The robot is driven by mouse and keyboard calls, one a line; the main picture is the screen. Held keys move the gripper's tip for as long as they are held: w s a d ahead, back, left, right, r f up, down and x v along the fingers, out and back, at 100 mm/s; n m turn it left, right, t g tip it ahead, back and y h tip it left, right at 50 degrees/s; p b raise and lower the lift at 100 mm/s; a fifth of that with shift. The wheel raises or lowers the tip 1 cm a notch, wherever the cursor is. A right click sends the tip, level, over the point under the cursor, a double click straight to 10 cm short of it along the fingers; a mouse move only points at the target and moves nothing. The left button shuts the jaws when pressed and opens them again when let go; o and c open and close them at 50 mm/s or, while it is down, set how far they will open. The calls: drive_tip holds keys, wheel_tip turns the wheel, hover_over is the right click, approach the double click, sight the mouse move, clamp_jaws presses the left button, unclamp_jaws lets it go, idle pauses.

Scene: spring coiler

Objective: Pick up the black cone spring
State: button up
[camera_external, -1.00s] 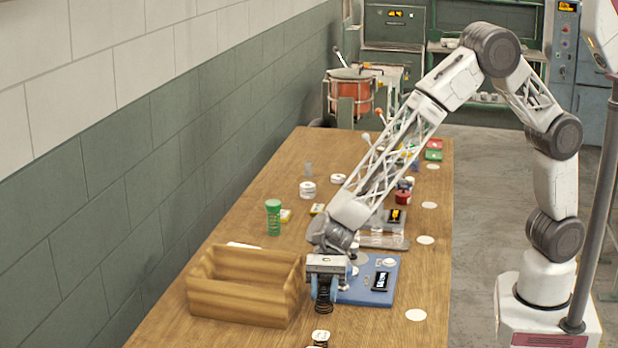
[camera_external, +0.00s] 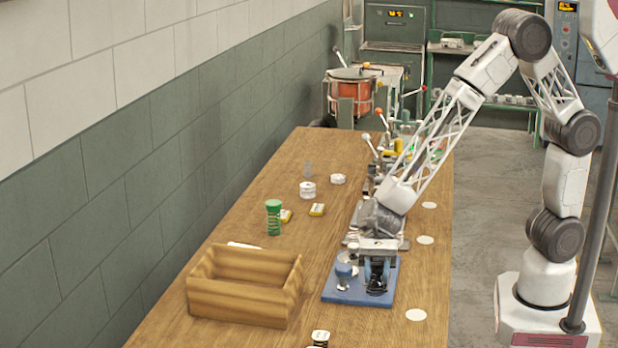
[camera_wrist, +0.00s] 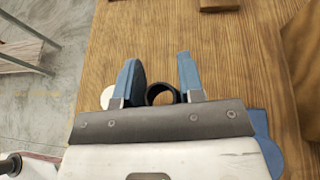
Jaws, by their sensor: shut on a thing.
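My gripper (camera_external: 377,283) is shut on the black cone spring (camera_external: 377,288), over the right part of a blue platform. I cannot tell whether the spring touches the platform. In the wrist view the spring shows as a dark ring (camera_wrist: 160,94) between the two blue fingers of my gripper (camera_wrist: 158,75). The fingers hide part of the spring in the outside view.
A wooden box (camera_external: 236,304) stands left of the blue platform (camera_external: 345,294). A green spring (camera_external: 273,218) stands behind the box. A white-topped item (camera_external: 320,338) is at the front edge of the picture. White discs (camera_external: 416,315) lie along the table's right side.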

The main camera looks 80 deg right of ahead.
drive_tip(key=shift+s+d+r, duration=0.1)
drive_tip(key=shift+s+d, duration=0.15)
drive_tip(key=shift+s, duration=0.1)
idle(0.6)
